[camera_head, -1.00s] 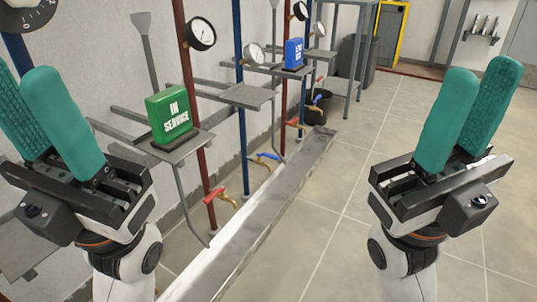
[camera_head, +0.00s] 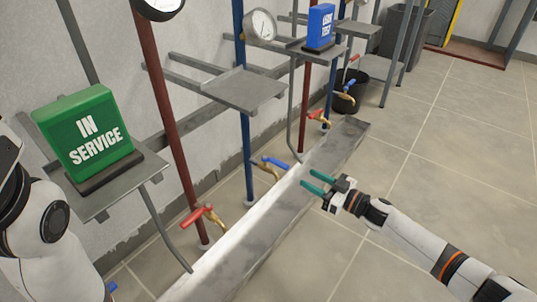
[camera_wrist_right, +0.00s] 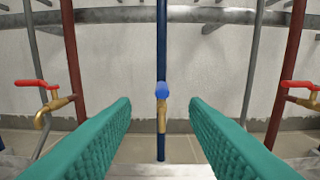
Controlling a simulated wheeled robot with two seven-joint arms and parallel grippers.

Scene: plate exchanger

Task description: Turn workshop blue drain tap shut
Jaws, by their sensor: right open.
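The blue drain tap (camera_head: 272,163) has a brass body and a blue lever, on a blue pipe (camera_head: 246,120) low by the wall. Its lever sticks out from the wall toward my right gripper (camera_head: 308,179). In the right wrist view the blue lever (camera_wrist_right: 161,90) shows nearly end-on, centred in the gap between the teal fingers, with the brass spout (camera_wrist_right: 162,118) below. My right gripper is open and empty, out over the trough and apart from the tap. Of my left arm, only white links show at the left edge; its gripper is out of frame.
Red-lever taps stand on either side, the nearer (camera_head: 203,216) and the farther (camera_head: 318,117). A metal trough (camera_head: 262,232) runs below. A green "IN SERVICE" sign (camera_head: 85,138) and a blue sign (camera_head: 320,25) sit on shelves. Tiled floor (camera_head: 430,150) at the right is clear.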

